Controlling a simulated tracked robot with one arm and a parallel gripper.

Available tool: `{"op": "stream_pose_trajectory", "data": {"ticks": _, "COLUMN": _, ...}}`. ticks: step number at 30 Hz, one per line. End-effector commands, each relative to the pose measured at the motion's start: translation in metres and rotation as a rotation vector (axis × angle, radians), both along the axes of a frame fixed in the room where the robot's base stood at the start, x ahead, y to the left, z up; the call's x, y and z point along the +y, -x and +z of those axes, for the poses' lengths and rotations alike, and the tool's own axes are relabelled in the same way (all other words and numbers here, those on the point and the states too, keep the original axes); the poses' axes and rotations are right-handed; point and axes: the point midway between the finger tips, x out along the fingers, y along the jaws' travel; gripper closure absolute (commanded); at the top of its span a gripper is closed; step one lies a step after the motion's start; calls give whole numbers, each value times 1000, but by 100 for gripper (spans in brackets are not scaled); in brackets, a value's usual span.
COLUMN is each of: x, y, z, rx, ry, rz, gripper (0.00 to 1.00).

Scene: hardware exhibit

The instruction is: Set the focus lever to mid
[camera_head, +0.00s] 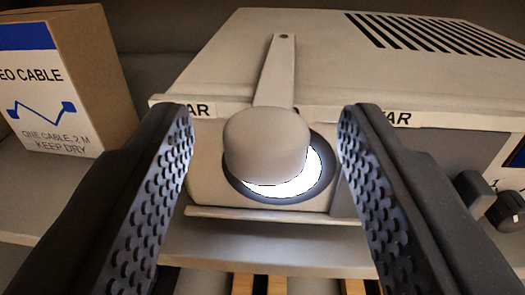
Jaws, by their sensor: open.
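The focus lever is a beige flat arm (276,75) that narrows toward a small hole at its far end. A thick rounded knob (267,143) sits at its near end. The lever belongs to a beige projector-like box (300,45) and points nearly straight toward me. Behind the knob is a bright white lens (300,182) in a dark ring. Labels ending in "AR" show left and right of the lever, partly hidden by my fingers. My gripper (266,125) is open, with one finger on each side of the knob and a gap to both.
A cardboard cable box (65,80) stands at the left on the shelf (280,250). Dark vent slots (430,35) mark the box top. Small dark knobs (505,210) sit at the right, beside my right finger. Wooden slats show below the shelf.

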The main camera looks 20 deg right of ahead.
Motion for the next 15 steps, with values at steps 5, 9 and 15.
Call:
{"op": "stream_pose_trajectory", "data": {"ticks": 5, "x": 3, "y": 12, "z": -3, "rx": -1, "ry": 1, "rz": -2, "gripper": 54}}
{"op": "stream_pose_trajectory", "data": {"ticks": 9, "x": 10, "y": 29, "z": -2, "rx": -2, "ry": 2, "rz": -3, "gripper": 54}}
{"op": "stream_pose_trajectory", "data": {"ticks": 15, "x": 18, "y": 51, "z": -2, "rx": -3, "ry": 1, "rz": -1, "gripper": 54}}
